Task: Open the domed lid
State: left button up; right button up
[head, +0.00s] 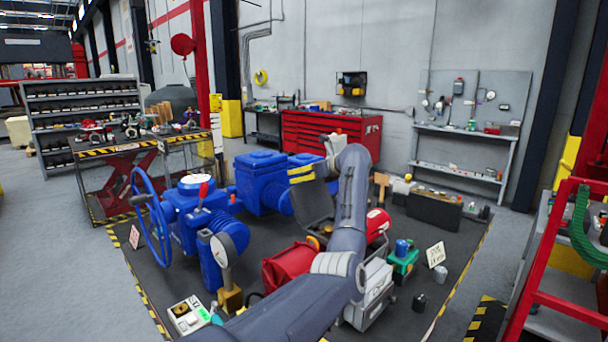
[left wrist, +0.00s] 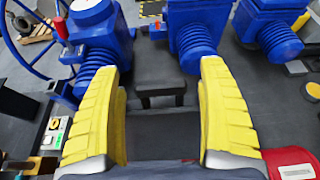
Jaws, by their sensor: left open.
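The blue valve actuator (head: 182,208) with its handwheel (head: 152,215) stands left of centre in the head view. A round pale-topped cap (head: 197,180) sits on it, and this cap (left wrist: 90,10) also shows at the top left of the left wrist view. I cannot tell for sure whether it is the domed lid; it looks closed. My left gripper (head: 302,174) is right of the cap, beside the blue units. In the left wrist view its yellow fingers (left wrist: 160,75) are wide apart, with a dark grey block (left wrist: 160,100) showing between and beyond them. My right gripper does not show.
Blue housings (head: 262,182) stand close to my left gripper. A pressure gauge (head: 222,246), a control box (head: 187,315) and a red bag-like object (head: 288,267) are nearer. A green pump (head: 403,262) stands to the right.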

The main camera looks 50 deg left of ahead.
pick_arm(q)
jog(key=shift+c, duration=0.2)
jog(key=c, duration=1.6)
jog(key=shift+o, duration=0.2)
jog(key=shift+d+r+y, duration=0.25)
jog(key=shift+d+y, duration=0.25)
jog(key=shift+d, duration=0.15)
jog(key=shift+d+r+y, duration=0.25)
jog(key=shift+d+y, duration=0.25)
jog(key=shift+d, duration=0.2)
jog(key=shift+d+r+y, duration=0.25)
jog(key=shift+d+y, duration=0.25)
jog(key=shift+d, duration=0.15)
jog(key=o, duration=1.6)
jog(key=shift+d, duration=0.1)
jog(key=d+r, duration=0.1)
jog(key=d, duration=1)
jog(key=shift+w+d+r, duration=0.15)
jog(key=shift+d+r, duration=0.2)
